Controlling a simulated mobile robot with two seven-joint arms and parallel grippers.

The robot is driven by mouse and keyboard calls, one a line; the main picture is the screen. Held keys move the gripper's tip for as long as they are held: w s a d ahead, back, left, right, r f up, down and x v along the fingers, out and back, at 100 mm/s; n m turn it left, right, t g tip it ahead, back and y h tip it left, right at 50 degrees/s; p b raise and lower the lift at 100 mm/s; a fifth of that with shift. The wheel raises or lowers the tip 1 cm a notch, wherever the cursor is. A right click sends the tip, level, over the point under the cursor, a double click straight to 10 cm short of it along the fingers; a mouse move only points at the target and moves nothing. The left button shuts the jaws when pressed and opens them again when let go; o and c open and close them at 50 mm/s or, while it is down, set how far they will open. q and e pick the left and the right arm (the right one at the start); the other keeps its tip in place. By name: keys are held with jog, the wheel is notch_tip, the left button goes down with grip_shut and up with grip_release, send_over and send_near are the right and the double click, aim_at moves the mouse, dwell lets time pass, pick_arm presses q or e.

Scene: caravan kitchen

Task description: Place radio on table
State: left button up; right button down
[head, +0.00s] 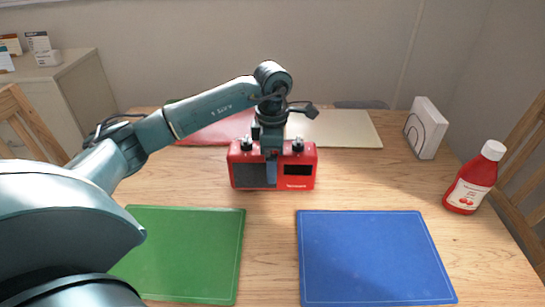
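The red radio (300,171) is upright near the middle of the wooden table (350,178), with a dark speaker panel, a dark display and two black knobs on top. My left gripper (271,170) comes down onto it from above. One finger lies against the radio's front face and the other is hidden behind it. The gripper looks shut on the radio. I cannot tell whether the radio's underside touches the table or is slightly above it. My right gripper is not in view.
A green mat (185,255) and a blue mat (372,257) lie in front. A red mat (212,131) and a cream mat (355,129) lie behind. A white box (425,128) and a red bottle (472,183) stand at right. Bare wood surrounds the radio.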

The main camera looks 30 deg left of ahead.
pick_arm(q)
jog(key=shift+r, duration=0.1)
notch_tip(320, 180, up, 11)
jog(key=shift+r+p, duration=0.1)
jog(key=shift+p, duration=0.45)
jog(key=shift+r, duration=0.4)
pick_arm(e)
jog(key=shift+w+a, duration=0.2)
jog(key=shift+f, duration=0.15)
